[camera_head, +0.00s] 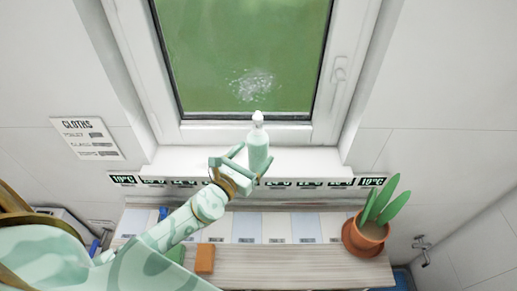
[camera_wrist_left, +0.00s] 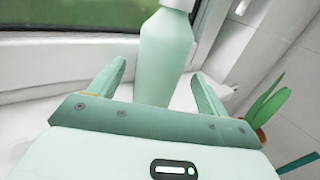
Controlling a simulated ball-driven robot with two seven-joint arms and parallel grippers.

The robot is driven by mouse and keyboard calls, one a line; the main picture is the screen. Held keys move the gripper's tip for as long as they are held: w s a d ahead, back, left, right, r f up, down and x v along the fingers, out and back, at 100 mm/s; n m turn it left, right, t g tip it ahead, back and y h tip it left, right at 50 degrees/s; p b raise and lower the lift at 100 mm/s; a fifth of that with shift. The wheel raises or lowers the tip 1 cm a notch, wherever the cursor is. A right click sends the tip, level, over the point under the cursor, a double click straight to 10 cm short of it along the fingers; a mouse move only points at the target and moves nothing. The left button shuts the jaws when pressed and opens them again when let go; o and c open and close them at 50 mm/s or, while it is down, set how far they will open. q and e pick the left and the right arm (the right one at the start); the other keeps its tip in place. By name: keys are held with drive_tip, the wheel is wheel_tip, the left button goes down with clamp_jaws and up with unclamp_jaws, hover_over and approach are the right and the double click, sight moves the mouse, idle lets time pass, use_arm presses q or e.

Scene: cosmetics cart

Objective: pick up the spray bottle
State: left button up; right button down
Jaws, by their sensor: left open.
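The spray bottle (camera_head: 258,146) is pale green with a white top and stands upright on the white window sill. In the left wrist view the spray bottle (camera_wrist_left: 165,55) rises between the fingers. My left gripper (camera_head: 252,165) is open, its two fingers reaching to either side of the lower bottle. In the left wrist view my left gripper (camera_wrist_left: 160,80) shows gaps between each finger and the bottle. The bottle's base is hidden behind the gripper body in that view. My right gripper is not in view.
The closed window (camera_head: 245,50) stands behind the sill (camera_head: 310,160). Below is a wooden shelf (camera_head: 310,268) with a potted plant (camera_head: 370,232) at the right and an orange-brown block (camera_head: 205,259) near my arm. A cloths sign (camera_head: 87,138) hangs on the left wall.

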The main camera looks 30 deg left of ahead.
use_arm(q)
drive_tip(key=w, duration=0.5)
drive_tip(key=shift+w+d+f, duration=0.1)
drive_tip(key=shift+d, duration=0.2)
drive_tip(key=shift+s, duration=0.2)
drive_tip(key=c, duration=1.4)
drive_tip(key=shift+w, duration=0.1)
drive_tip(key=shift+p, duration=0.3)
